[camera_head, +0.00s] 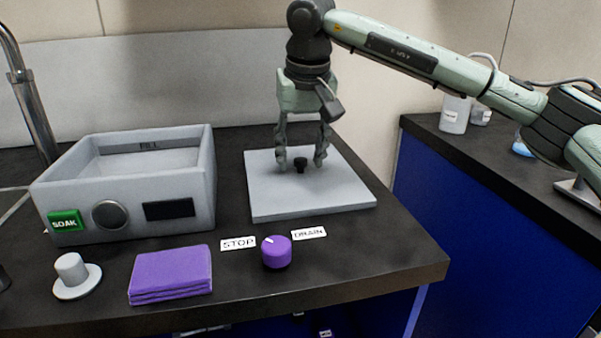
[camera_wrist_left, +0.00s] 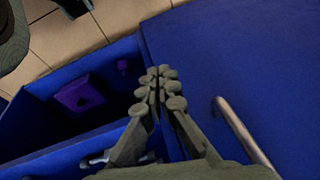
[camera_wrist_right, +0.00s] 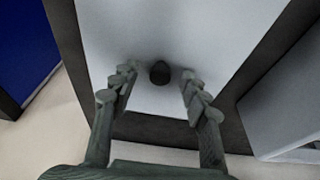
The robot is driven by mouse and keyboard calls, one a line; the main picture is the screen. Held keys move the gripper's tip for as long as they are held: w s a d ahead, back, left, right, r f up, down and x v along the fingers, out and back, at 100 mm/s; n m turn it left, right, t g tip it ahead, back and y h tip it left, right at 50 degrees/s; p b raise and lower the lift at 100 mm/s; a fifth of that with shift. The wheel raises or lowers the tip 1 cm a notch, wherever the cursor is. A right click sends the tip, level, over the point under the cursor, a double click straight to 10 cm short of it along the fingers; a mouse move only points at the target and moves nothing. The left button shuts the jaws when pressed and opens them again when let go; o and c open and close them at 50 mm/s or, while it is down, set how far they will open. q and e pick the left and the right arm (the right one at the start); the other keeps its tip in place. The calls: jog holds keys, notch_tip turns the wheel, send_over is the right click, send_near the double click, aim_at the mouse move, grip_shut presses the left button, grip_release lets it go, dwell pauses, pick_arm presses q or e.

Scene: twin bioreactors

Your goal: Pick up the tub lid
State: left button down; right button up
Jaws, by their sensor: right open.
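The tub lid (camera_head: 320,194) is a flat light-grey square plate with a small black knob (camera_head: 300,164) at its middle. It lies flat on the dark counter, right of the tub. My right gripper (camera_head: 300,161) points down over the lid, with its open fingers on either side of the knob. In the right wrist view the knob (camera_wrist_right: 159,72) stands between the fingertips, with a gap on each side. My left gripper (camera_wrist_left: 156,88) shows only in the left wrist view, its fingers together with nothing seen between them, near blue cabinet fronts.
The grey open tub (camera_head: 189,181) with a green SOAK label stands left of the lid. A purple knob (camera_head: 276,252) between STOP and DRAIN labels, a folded purple cloth (camera_head: 171,274) and a white stopper (camera_head: 76,277) are in front. A blue cabinet (camera_head: 460,230) stands right.

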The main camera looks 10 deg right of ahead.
grip_shut()
jog(key=shift+r, duration=0.1)
